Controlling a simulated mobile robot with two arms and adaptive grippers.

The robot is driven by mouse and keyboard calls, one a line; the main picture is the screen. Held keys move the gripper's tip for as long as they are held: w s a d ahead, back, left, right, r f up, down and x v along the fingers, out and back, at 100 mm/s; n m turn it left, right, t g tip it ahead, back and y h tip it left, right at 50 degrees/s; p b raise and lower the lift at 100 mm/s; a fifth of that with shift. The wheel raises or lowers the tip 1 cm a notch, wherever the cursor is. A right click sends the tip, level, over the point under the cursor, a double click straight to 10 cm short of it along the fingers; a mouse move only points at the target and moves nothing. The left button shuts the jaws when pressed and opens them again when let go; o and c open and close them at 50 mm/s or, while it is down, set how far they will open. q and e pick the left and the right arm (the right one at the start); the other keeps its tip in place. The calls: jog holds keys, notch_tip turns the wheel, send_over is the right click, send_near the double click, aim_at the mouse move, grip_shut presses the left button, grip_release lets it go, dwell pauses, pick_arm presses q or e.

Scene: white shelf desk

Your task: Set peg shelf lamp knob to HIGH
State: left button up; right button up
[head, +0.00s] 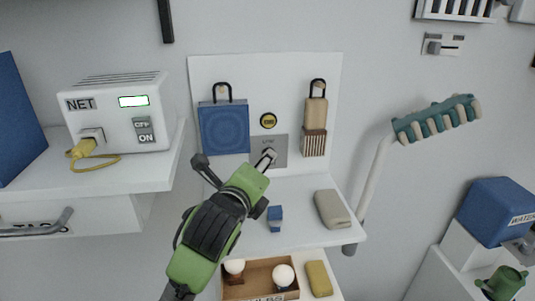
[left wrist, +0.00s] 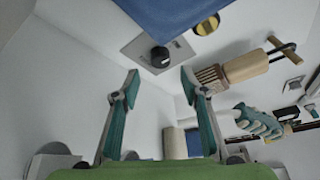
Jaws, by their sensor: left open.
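The dark round knob (left wrist: 160,57) sits on a grey plate (left wrist: 145,45) on the white peg panel. In the head view the plate (head: 281,143) has small lettering that looks like LOW, and the knob is largely covered by a fingertip. The knob's pointer setting is too small to tell. My green and black left gripper (head: 234,161) is open and reaches up in front of the plate. In the left wrist view its fingers (left wrist: 159,82) are spread, with the knob beyond and between them, apart from both. My right gripper is not in view.
Below are a small blue block (head: 275,219), a beige box (head: 331,209) and a bulb tray (head: 262,270). A teal-beige piece (head: 437,118) stands right.

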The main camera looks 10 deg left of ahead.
pick_arm(q)
jog(key=p+x, duration=0.1)
jog(key=x, duration=0.2)
jog(key=shift+w+d+r, duration=0.1)
jog(key=shift+w, duration=0.1)
jog(key=shift+p+x, duration=0.45)
jog(key=shift+x, duration=0.6)
jog(key=shift+w+f, duration=0.2)
jog(key=shift+w, duration=0.1)
jog(key=shift+s, duration=0.1)
jog(key=c, duration=1)
jog(key=shift+r, duration=0.15)
jog(key=shift+c, duration=0.5)
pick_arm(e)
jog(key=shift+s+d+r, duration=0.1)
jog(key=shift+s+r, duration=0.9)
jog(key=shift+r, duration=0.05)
